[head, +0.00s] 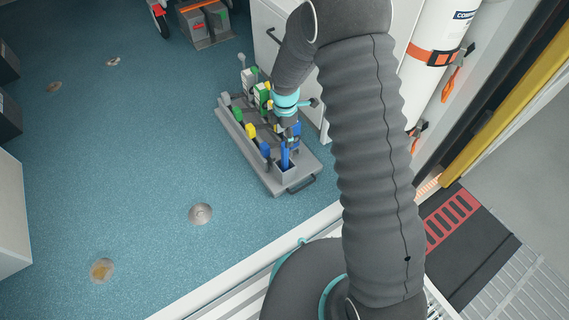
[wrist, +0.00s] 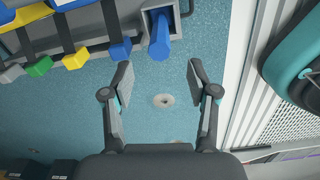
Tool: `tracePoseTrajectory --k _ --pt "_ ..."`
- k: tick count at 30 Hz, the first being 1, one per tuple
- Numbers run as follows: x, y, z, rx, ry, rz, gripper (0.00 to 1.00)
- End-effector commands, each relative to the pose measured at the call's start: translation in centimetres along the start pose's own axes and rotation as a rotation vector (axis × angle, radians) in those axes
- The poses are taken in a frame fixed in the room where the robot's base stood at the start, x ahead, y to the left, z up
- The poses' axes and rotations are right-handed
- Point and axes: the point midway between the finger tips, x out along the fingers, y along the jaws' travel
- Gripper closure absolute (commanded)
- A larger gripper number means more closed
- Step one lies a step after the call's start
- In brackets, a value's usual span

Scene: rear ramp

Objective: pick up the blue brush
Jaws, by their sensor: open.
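The blue brush (wrist: 159,40) stands in a square grey holder at the end of a grey caddy (wrist: 88,50) in the wrist view. In the head view the blue brush (head: 285,158) shows at the near end of the caddy (head: 292,180), partly below my wrist. My gripper (wrist: 158,72) is open and empty. Its two fingers are spread to the left and right, and the brush lies beyond their tips, between their lines. In the head view my gripper (head: 289,128) is above the caddy's near end, and its fingers are hard to make out.
Green, yellow and blue ends of other tools (wrist: 75,58) line the caddy left of the brush. A white cabinet (head: 262,30) stands behind the caddy. A white cylinder (head: 440,35) with an orange strap is at right.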

Motion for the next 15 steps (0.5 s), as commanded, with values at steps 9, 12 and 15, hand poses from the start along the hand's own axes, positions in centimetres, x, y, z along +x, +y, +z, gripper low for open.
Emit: tracePoseTrajectory --k 9,12,15 --pt "4.3 0.0 0.0 0.001 0.0 0.0 0.41" --pt "4.7 0.0 0.0 0.002 0.0 0.001 0.41" --pt "5.2 0.0 0.0 0.002 0.0 0.0 0.41"
